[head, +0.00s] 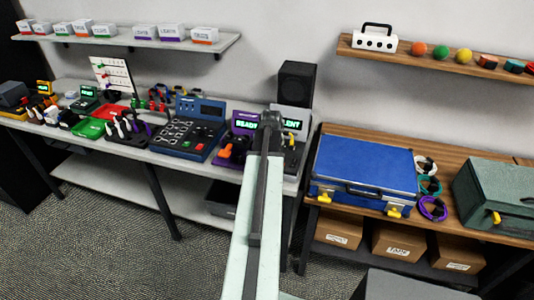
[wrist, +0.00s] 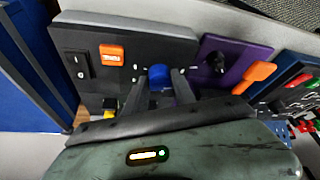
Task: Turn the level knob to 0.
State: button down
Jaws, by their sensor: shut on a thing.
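The level knob (wrist: 157,75) is blue and sits on a dark grey panel (wrist: 150,42) in the wrist view. My gripper (wrist: 160,88) has its two dark fingers on either side of the knob, shut on it. Small pale marks show on the panel beside the knob; a 0 seems to be to its left, but which way the knob points is unclear. The same panel also bears an orange button (wrist: 111,56) and a black rocker switch (wrist: 78,64). In the head view, my arm hides the knob; a green display reading "...LENT" (head: 292,124) shows beside it.
A purple unit (wrist: 232,62) with an orange lever (wrist: 255,77) stands close beside the panel; its display reads READY in the head view. A black speaker (head: 296,83) stands behind. A blue case (head: 365,165) lies on the wooden bench to the right.

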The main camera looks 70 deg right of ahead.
dwell(0.3)
jog(key=c, duration=1.1)
grip_release()
jog(key=p+v, duration=0.7)
jog(key=shift+a+r, duration=0.15)
jog(key=shift+r, duration=0.2)
